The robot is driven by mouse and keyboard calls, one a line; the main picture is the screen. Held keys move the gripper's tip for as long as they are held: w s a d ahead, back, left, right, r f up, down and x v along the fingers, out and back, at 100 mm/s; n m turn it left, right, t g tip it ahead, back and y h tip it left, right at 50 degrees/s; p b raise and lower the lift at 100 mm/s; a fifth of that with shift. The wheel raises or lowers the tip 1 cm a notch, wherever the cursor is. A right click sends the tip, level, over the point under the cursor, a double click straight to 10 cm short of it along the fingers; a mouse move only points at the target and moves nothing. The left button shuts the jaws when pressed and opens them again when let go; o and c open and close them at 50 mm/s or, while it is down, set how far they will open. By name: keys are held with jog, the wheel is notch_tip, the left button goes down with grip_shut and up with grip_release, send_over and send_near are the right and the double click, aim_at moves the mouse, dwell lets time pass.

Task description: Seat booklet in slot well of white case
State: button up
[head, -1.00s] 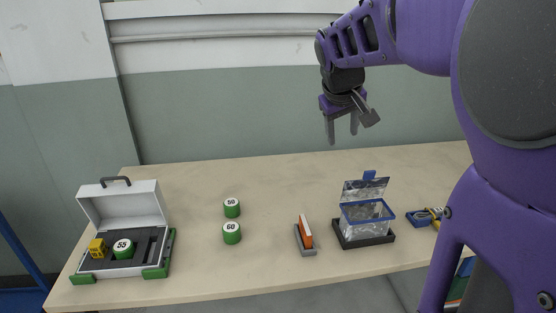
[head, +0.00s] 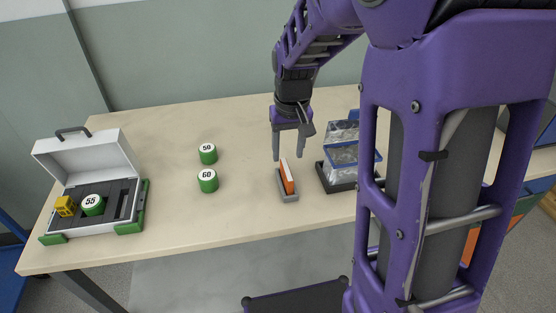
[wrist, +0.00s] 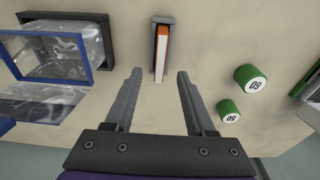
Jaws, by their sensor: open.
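The booklet (head: 287,175) is orange and white and stands on edge in a small grey holder (head: 289,198). It also shows in the wrist view (wrist: 161,56), beyond and between my fingertips. My gripper (head: 291,157) is open and empty, above and slightly behind the booklet; its two fingers show apart in the wrist view (wrist: 159,76). The white case (head: 102,157) stands open at the left of the table, lid raised. Its dark insert (head: 77,207) holds a yellow block (head: 65,206) and a green round weight marked 55 (head: 92,205). Narrow slots show at the insert's right, one being the slot well (head: 122,204).
Two green round pieces marked 50 (head: 208,154) and 60 (head: 208,181) stand between the case and the booklet. A clear blue-rimmed box (head: 350,155) on a dark base stands close right of the holder. Bare table (head: 165,220) lies in front.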

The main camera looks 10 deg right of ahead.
aim_at(287, 170)
jog(key=shift+w+f+b, duration=0.15)
jog(key=shift+f+b, duration=0.15)
jog(key=shift+f, duration=1.5)
jog(key=shift+w+f+b, duration=0.1)
jog(key=shift+f+b, duration=0.15)
jog(key=shift+f, duration=1.5)
jog(key=shift+f, duration=0.25)
grip_shut()
